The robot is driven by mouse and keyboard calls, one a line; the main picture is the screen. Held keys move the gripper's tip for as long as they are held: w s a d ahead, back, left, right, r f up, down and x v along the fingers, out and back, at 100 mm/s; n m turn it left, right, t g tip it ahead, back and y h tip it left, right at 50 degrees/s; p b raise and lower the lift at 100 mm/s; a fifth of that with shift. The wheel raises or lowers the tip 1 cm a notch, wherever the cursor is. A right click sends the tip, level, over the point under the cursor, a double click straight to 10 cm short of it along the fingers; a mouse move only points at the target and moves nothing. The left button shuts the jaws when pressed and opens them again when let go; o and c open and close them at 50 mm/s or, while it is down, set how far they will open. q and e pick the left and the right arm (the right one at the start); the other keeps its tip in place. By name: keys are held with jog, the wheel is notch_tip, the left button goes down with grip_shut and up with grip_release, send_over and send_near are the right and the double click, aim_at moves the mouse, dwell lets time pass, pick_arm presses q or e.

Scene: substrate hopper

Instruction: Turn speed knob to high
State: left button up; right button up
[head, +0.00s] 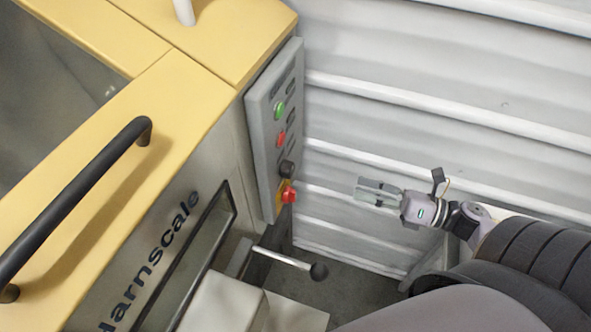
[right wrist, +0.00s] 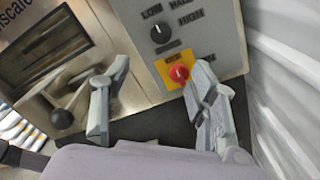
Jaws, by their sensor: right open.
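The speed knob (right wrist: 161,33) is a round black knob on the grey control panel (head: 262,135). In the right wrist view, LOW and HIGH labels are printed around it, and its small white mark seems to point toward the LOW side. The same knob shows in the head view (head: 287,169), low on the panel. My right gripper (head: 362,191) is open and empty, to the right of the panel and apart from it. In the right wrist view its two fingers (right wrist: 161,72) are spread below the knob. My left gripper is not in view.
A red emergency stop (right wrist: 179,73) on a yellow plate sits just below the knob. Green (head: 280,109) and red (head: 281,139) buttons are above it. A lever with a black ball (head: 319,271) sticks out below the panel. A corrugated wall (head: 430,120) stands close on the right.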

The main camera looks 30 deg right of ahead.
aim_at(292, 171)
jog(key=p+x, duration=0.3)
jog(key=x, duration=1.3)
jog(key=shift+w+a, duration=0.1)
jog(key=shift+w, duration=0.2)
jog(key=c, duration=1.2)
jog(key=shift+o, duration=0.2)
